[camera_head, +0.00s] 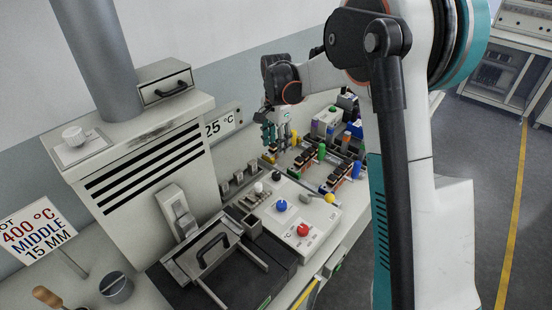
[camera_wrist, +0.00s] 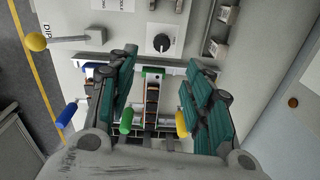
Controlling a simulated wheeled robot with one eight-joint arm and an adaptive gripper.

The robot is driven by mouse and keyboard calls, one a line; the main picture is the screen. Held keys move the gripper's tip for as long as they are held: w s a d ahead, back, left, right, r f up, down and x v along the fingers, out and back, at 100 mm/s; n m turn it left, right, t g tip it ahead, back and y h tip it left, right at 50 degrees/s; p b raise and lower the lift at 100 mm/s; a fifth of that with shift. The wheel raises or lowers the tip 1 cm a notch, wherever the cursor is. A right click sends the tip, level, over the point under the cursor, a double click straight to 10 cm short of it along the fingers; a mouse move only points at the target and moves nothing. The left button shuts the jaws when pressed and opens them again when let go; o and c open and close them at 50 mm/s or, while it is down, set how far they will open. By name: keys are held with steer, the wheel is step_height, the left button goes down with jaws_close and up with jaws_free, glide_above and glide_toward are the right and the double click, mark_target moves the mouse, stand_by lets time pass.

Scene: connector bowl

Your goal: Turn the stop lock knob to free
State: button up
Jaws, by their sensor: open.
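A black knob with a white pointer mark (camera_wrist: 162,42) sits on a white square plate in the wrist view, just beyond my fingertips. It also shows as a dark knob (camera_head: 276,176) on the light panel in the head view. I cannot read a label that names it the stop lock knob. My gripper (camera_wrist: 159,64) is open and empty, its teal fingers apart on either side of a narrow connector strip. In the head view my gripper (camera_head: 276,142) hangs over the far racks, behind the knob and apart from it.
Racks with coloured handles (camera_head: 322,151) lie below my gripper. A furnace (camera_head: 150,155) stands at left.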

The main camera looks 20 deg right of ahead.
mark_target(276, 174)
steer(key=f+b, duration=0.1)
steer(key=f, duration=0.3)
steer(key=f+b, duration=0.1)
steer(key=f, duration=0.4)
steer(key=w+f+b, duration=0.1)
steer(key=f, duration=0.4)
steer(key=shift+f, duration=0.2)
steer(key=shift+s+d, duration=0.1)
steer(key=c, duration=1.1)
